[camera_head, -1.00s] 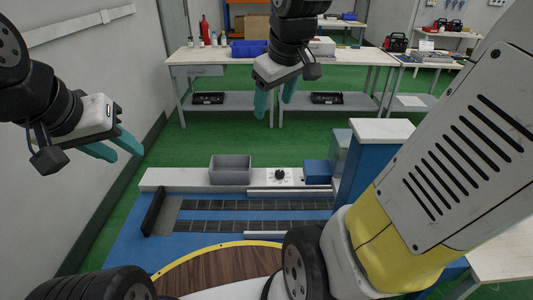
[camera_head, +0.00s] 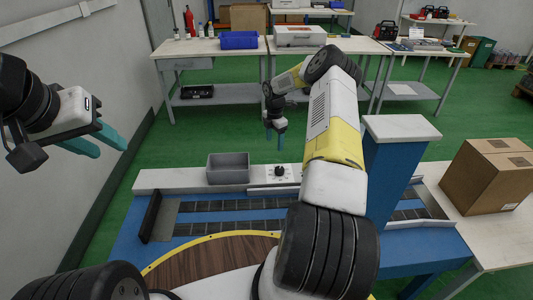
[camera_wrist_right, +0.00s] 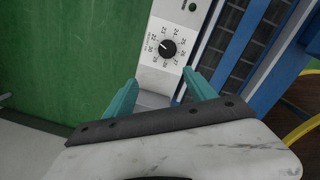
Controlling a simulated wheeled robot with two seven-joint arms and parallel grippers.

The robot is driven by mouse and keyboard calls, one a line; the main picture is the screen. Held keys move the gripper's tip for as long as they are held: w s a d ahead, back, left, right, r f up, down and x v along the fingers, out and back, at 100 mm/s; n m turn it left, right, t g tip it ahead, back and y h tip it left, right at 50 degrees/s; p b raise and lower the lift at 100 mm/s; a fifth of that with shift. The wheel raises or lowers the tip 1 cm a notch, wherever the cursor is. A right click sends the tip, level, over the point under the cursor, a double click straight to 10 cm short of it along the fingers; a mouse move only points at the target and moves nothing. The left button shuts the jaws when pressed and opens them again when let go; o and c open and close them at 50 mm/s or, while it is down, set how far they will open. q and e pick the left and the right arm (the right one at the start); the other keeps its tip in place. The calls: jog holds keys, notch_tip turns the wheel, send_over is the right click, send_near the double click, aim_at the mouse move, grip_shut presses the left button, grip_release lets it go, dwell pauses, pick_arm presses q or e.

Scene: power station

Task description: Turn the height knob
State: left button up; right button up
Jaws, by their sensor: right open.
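The height knob (camera_head: 280,171) is a small black knob on a white panel at the far edge of the blue conveyor table. In the right wrist view the knob (camera_wrist_right: 167,48) sits on a numbered dial, with a white pointer mark. My right gripper (camera_head: 276,136) is above and just behind the knob in the head view. In the wrist view its teal fingers (camera_wrist_right: 162,87) are open and empty, with the knob ahead of the gap between them. No contact shows. My left gripper (camera_head: 111,149) is open and empty at the left, away from the panel.
A grey bin (camera_head: 228,170) stands left of the knob on the white ledge. A blue post with a white top (camera_head: 402,128) rises to the right. A cardboard box (camera_head: 489,176) sits on the right table. Workbenches (camera_head: 210,48) stand behind across green floor.

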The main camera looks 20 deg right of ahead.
jog(key=n, duration=0.1)
send_over(279, 169)
jog(key=shift+g, duration=0.3)
notch_tip(279, 169, down, 8)
jog(key=shift+w+d+r, duration=0.1)
jog(key=shift+w+r, duration=0.05)
notch_tip(279, 169, down, 8)
jog(key=shift+d+f, duration=0.1)
jog(key=c, duration=1.4)
